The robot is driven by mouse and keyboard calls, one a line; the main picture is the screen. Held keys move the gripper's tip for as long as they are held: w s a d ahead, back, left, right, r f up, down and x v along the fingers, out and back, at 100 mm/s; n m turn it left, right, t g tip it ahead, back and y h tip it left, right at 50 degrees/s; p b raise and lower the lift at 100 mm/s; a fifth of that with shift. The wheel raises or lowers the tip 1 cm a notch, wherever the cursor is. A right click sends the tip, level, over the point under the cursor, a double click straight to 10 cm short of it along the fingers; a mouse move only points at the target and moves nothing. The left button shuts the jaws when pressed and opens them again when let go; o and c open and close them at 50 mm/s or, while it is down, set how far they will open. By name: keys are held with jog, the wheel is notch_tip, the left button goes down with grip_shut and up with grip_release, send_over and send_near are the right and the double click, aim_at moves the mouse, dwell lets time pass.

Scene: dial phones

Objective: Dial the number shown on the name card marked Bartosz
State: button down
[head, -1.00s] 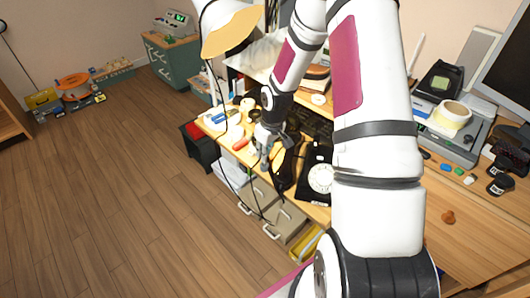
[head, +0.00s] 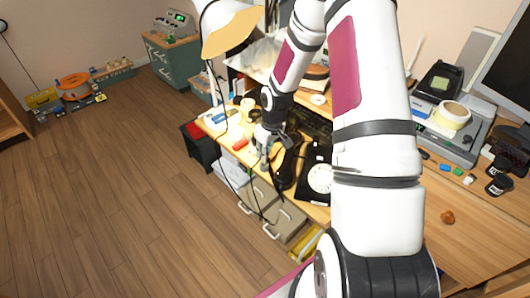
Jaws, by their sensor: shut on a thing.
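A black telephone (head: 309,192) with a white round dial (head: 320,178) sits near the desk's front edge, partly behind my arm. A long black handset (head: 286,169) lies just left of the phone body, off its top. My gripper (head: 266,158) is over the desk's front edge, left of the handset and apart from the dial. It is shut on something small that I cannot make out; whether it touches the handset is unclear. No name card marked Bartosz can be read in this view.
A lamp (head: 228,30) stands above the desk's left end. A red-handled tool (head: 240,144) and a tape roll (head: 248,104) lie near my gripper. A black keyboard (head: 318,126) is behind the phone. Drawers (head: 284,222) are below. Open floor (head: 130,200) is at left.

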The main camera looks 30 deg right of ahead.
jog(key=shift+f+b, duration=0.7)
jog(key=shift+f, duration=0.55)
jog(key=c, duration=1.5)
grip_release()
jog(key=shift+c, duration=0.2)
notch_tip(320, 180, up, 12)
jog(key=s, duration=0.2)
jog(key=shift+d, duration=0.25)
jog(key=shift+f, duration=0.1)
